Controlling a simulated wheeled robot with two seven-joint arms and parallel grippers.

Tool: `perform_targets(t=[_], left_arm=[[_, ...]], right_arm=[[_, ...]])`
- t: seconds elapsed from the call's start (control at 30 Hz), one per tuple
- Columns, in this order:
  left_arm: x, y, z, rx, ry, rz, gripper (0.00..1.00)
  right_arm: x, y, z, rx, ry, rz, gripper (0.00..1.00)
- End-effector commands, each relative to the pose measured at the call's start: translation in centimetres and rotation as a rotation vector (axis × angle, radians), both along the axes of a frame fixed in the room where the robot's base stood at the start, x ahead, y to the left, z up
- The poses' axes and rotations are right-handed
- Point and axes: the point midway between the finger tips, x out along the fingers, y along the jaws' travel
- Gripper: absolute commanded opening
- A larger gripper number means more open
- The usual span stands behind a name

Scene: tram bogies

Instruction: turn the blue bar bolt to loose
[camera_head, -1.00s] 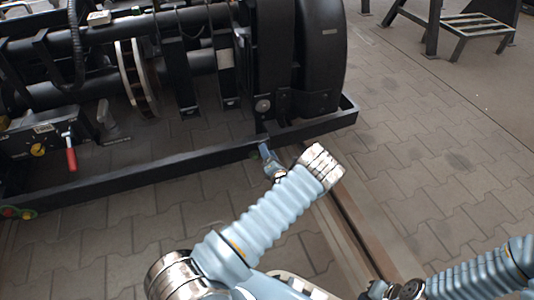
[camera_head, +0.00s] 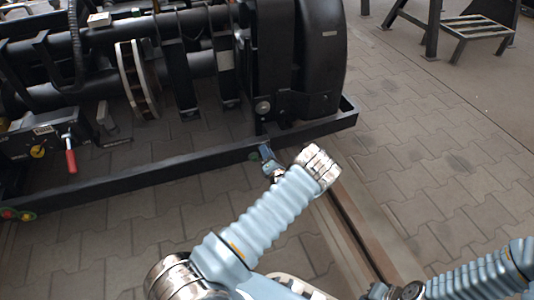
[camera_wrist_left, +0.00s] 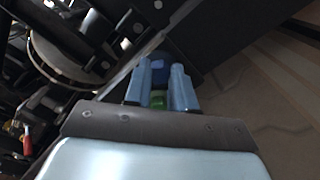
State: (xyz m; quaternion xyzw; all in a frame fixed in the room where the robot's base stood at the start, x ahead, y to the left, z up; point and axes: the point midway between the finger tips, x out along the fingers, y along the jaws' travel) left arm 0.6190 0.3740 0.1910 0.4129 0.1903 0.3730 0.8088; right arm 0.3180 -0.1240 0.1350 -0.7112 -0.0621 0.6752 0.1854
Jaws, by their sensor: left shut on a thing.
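The blue bar bolt (camera_wrist_left: 158,66) shows as a dark blue round part between my left fingers in the left wrist view. It sits at the black frame bar. My left gripper (camera_wrist_left: 160,82) is shut on it, with one light blue finger on each side. A green part (camera_wrist_left: 157,98) shows between the fingers, nearer the palm. In the head view my left gripper (camera_head: 267,156) is small and partly hidden behind my wrist, touching or very near the bar's outer side. The bolt cannot be made out there, and its turn angle cannot be read. My right gripper is not in view.
The black bogie frame bar (camera_head: 150,175) runs across the left, with a wheel (camera_head: 320,55) behind it. A red handle (camera_head: 70,155) and a yellow knob (camera_head: 38,152) are at the left. A step stand (camera_head: 475,28) stands at the back right. Paved floor is free at the right.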

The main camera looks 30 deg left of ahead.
Motion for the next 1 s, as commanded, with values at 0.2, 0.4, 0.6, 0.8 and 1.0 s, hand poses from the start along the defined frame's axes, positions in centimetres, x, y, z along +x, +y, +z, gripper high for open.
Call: perform_targets(t=[0.2,0.4,0.6,0.8,1.0], left_arm=[[-0.01,-0.03,0.01,-0.047,-0.053,-0.001,0.00],[-0.02,-0.01,0.09,-0.140,-0.162,-0.001,0.00],[-0.08,0.04,0.14,-0.260,-0.304,-0.001,0.00],[-0.13,0.07,0.15,-0.384,-0.449,-0.001,0.00],[-0.19,0.12,0.15,-0.508,-0.593,0.000,0.00]], right_arm=[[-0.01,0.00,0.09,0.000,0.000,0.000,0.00],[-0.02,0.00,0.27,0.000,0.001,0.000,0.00],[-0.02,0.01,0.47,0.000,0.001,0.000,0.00],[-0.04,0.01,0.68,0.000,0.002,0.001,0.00],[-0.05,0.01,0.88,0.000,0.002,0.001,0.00]])
